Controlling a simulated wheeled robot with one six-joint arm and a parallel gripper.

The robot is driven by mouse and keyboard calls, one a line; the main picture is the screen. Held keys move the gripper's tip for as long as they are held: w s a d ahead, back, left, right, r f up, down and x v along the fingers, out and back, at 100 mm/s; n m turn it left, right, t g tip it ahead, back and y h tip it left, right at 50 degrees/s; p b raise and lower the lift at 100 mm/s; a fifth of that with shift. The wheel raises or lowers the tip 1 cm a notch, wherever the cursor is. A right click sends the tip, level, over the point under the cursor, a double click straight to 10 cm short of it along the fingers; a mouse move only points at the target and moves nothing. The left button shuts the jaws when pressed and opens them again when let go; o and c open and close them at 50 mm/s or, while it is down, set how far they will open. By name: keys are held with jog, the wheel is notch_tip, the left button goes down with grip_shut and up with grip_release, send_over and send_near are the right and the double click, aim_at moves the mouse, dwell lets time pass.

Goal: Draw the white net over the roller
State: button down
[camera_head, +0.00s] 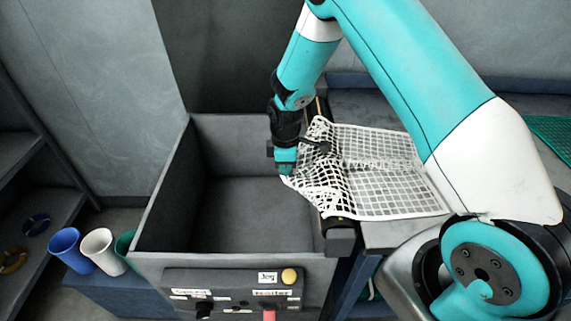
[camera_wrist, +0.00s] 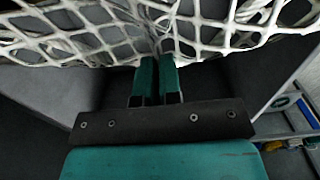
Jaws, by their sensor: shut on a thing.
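The white net (camera_head: 385,165) lies on a grey table right of the roller (camera_head: 340,220). Its left part is bunched and drapes over the roller, with its edge at the rim of the dark bin (camera_head: 240,205). My gripper (camera_head: 287,168) is above the bin's right side and is shut on the net's left edge. In the wrist view, the two green fingers (camera_wrist: 158,80) are together at the edge of the white net (camera_wrist: 215,30), which is gathered at their tips. The net hides most of the roller's middle.
A control panel (camera_head: 235,290) with a yellow button and a red lever is on the bin's front. Blue, white and green cups (camera_head: 97,250) stand at the left on a blue surface. The bin's visible interior is empty. A green net (camera_head: 555,135) lies far right.

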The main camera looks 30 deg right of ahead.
grip_release()
dwell(0.8)
jog(key=shift+r, duration=0.1)
notch_tip(320, 180, up, 5)
jog(key=p, duration=0.4)
jog(key=shift+r, duration=0.2)
